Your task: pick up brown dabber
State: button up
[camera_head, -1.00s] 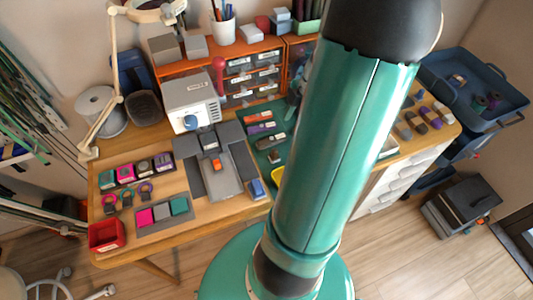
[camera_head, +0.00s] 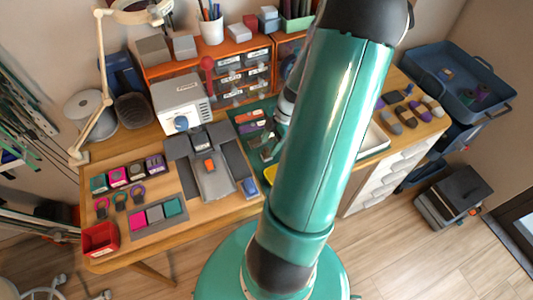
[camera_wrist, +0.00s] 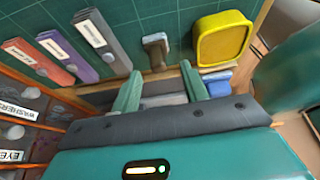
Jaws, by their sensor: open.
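A small brown and grey tool (camera_wrist: 155,50), which looks like the brown dabber, lies on the green mat (camera_wrist: 150,12) in the wrist view. It is beside the yellow tray (camera_wrist: 223,38). My gripper (camera_wrist: 161,90) is open and empty, its two green fingers apart. The dabber lies ahead of the gap between the fingertips, and no finger appears to touch it. In the head view, my arm's end hangs over the mat (camera_head: 244,117), and my arm hides part of that area.
Grey, purple and red bars (camera_wrist: 100,40) lie left of the dabber. Labelled drawers (camera_wrist: 15,130) are at the wrist view's lower left. In the head view, a grey machine (camera_head: 182,101) and a red bin (camera_head: 100,239) are to the left. Several small blocks (camera_head: 406,117) lie at the right.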

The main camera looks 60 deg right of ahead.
aim_at(266, 148)
jog(key=x, duration=0.3)
jog(key=shift+w+f, duration=0.15)
jog(key=shift+f, duration=0.05)
grip_shut()
jog(key=shift+r, duration=0.2)
notch_tip(266, 148, up, 28)
jog(key=shift+f, duration=0.15)
dwell(0.4)
